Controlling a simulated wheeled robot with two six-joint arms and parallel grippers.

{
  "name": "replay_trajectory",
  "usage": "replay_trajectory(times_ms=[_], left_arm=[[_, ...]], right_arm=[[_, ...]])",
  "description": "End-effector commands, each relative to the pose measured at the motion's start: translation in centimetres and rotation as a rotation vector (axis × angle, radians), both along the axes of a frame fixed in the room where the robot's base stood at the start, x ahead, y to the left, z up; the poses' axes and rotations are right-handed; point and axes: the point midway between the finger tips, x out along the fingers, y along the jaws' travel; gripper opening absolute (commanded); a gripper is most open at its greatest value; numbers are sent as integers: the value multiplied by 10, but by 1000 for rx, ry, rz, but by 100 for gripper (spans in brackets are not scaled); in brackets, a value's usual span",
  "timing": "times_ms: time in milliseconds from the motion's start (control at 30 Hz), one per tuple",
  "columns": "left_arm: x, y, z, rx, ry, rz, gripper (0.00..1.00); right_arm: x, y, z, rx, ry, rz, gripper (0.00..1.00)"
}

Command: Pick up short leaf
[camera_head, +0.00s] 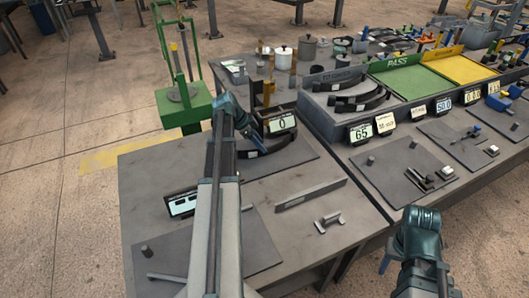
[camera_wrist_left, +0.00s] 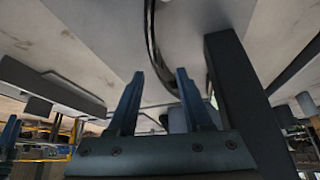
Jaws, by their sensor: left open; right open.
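A dark curved leaf (camera_head: 268,149) lies on the grey plate of the near bench, just beyond my left gripper (camera_head: 247,130), partly hidden by it and by a display. In the left wrist view the dark curved strip (camera_wrist_left: 152,40) runs close to the fingertips of my left gripper (camera_wrist_left: 160,75), which is open with nothing clearly between the fingers. More dark curved leaves (camera_head: 362,101) lie in a grey tray (camera_head: 317,112) to the right; I cannot tell which leaf is the short one. My right gripper (camera_head: 388,258) is open at the lower right, off the bench edge, its fingers partly hidden.
A display reading 0 (camera_head: 282,123) stands beside the leaf. A flat grey bar (camera_head: 310,193) and a small bracket (camera_head: 329,222) lie on the near bench (camera_head: 285,240). A green stand (camera_head: 182,105) is at the left. Green (camera_head: 410,77) and yellow (camera_head: 459,66) trays are at the back right.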

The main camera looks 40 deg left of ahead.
Motion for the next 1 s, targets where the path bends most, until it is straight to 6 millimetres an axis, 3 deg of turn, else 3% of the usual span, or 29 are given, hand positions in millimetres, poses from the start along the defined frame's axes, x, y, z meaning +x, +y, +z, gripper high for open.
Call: replay_trajectory(times_ms=[33,133,433,700,1000], left_arm=[[3,-3,-13,0,0,-1,50],[8,-6,-22,0,0,0,50],[10,-8,-22,0,0,1,50],[10,-8,-22,0,0,0,2],[10,-8,-22,-1,1,0,0]], right_arm=[[0,0,-13,0,0,0,50],[0,0,-22,0,0,0,50],[0,0,-22,0,0,0,50],[0,0,-22,0,0,0,50],[0,0,-22,0,0,0,50]])
